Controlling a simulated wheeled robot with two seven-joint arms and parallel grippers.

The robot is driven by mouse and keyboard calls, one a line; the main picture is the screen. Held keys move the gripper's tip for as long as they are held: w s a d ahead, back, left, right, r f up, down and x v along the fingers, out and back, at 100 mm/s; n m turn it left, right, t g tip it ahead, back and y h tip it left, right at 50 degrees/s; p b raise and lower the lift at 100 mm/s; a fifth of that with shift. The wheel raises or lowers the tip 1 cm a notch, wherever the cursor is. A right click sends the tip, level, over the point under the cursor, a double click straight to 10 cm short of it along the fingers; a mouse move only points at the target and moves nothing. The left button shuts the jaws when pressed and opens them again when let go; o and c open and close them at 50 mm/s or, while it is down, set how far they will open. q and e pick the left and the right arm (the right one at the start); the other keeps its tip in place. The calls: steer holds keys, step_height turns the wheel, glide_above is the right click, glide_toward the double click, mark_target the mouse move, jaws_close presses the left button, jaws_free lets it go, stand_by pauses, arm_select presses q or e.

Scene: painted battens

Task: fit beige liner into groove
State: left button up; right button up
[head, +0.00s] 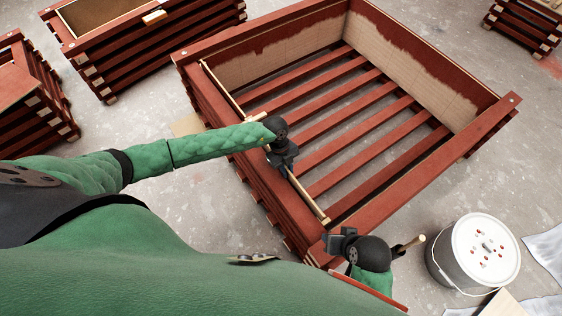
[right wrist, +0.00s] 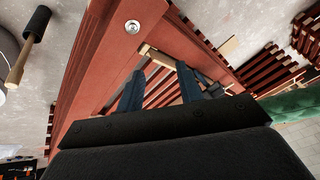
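The beige liner (head: 309,199) shows as a thin pale strip, seen almost edge-on, along the inner side of the red slatted crate's (head: 422,158) near-left wall. Its lower face and the groove are hidden from the head view. My left gripper (head: 288,168) is over the middle of the strip and appears shut on it. My right gripper (head: 338,243) is at the crate's near corner, close to the strip's near end. In the right wrist view its two fingers (right wrist: 158,88) are apart and empty, with the pale end of the liner (right wrist: 157,56) just beyond them.
Beige panels (head: 402,72) line two other crate walls, their upper edges covered by uneven red paint. A white-lidded bucket (head: 463,250) stands right of the near corner, with a wooden-handled tool (head: 408,246) beside it. Other red crates (head: 150,50) stand at the left and upper right.

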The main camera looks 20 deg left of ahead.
arm_select(q)
steer(key=shift+o, duration=1.4)
arm_select(e)
steer(key=shift+w, duration=0.2)
steer(key=shift+w+r, duration=0.1)
arm_select(q)
steer(key=shift+a, duration=0.1)
